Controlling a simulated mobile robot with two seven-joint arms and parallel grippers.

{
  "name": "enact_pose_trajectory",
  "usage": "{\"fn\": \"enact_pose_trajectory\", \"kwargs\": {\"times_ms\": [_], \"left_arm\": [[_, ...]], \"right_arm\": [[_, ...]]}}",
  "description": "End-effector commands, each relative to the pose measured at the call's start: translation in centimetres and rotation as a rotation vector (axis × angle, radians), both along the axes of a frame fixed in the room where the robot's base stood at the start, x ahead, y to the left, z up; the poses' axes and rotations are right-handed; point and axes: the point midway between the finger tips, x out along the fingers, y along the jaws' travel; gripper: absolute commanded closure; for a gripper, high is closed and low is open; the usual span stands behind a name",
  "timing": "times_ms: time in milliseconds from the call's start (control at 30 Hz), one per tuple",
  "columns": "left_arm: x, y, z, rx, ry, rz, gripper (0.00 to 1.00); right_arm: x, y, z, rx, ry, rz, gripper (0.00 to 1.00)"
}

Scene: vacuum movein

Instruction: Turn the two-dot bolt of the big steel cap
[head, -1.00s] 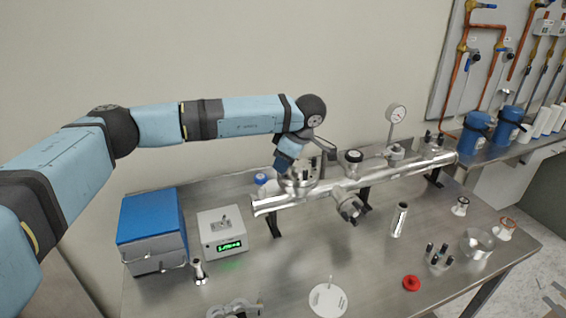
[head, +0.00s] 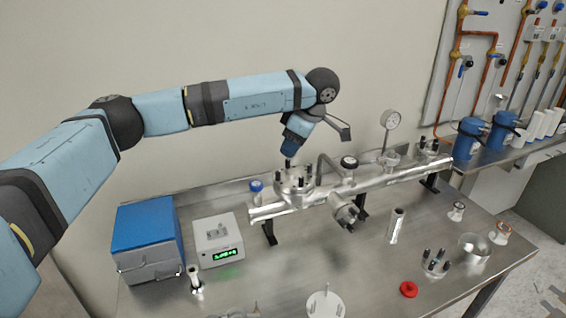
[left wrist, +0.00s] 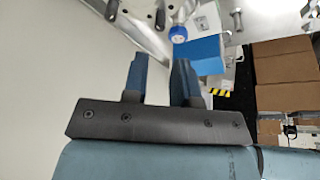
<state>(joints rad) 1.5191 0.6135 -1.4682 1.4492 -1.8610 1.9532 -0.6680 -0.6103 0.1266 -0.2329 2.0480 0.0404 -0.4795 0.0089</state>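The big steel cap (head: 296,186) sits on the left part of the horizontal steel tube, with several dark upright bolts around it. The dots on the bolts are too small to make out, so I cannot tell which one is the two-dot bolt. My left gripper (head: 288,158) points down just above the cap, near a dark bolt at its back. In the left wrist view my left gripper (left wrist: 158,68) has its two blue fingers apart with nothing between them. A dark bolt (left wrist: 160,19) shows beyond the fingertips. My right gripper is in neither view.
The steel tube (head: 385,179) runs right on black supports, with a gauge (head: 390,119) standing behind it. A blue-capped bottle (head: 256,186) is left of the cap. A blue-topped box (head: 147,222) and a display box (head: 218,240) stand left.

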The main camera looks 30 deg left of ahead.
Motion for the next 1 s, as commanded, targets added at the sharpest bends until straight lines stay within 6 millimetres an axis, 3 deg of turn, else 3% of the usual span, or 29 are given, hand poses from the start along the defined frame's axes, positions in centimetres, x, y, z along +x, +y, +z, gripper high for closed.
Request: {"fn": "enact_pose_trajectory", "kwargs": {"times_ms": [100,300,867,1000], "left_arm": [[0.2,-1.0,2.3,0.000,-0.003,-0.001,0.74],[0.3,-1.9,4.6,0.001,-0.001,0.001,0.74],[0.3,-2.1,5.0,0.000,0.001,0.001,0.74],[0.3,-2.1,6.6,0.000,0.000,0.001,0.74]], "right_arm": [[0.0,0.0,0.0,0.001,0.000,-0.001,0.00],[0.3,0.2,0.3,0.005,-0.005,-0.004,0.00],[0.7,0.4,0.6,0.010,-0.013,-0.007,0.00],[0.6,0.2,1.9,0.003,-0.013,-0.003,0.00]]}}
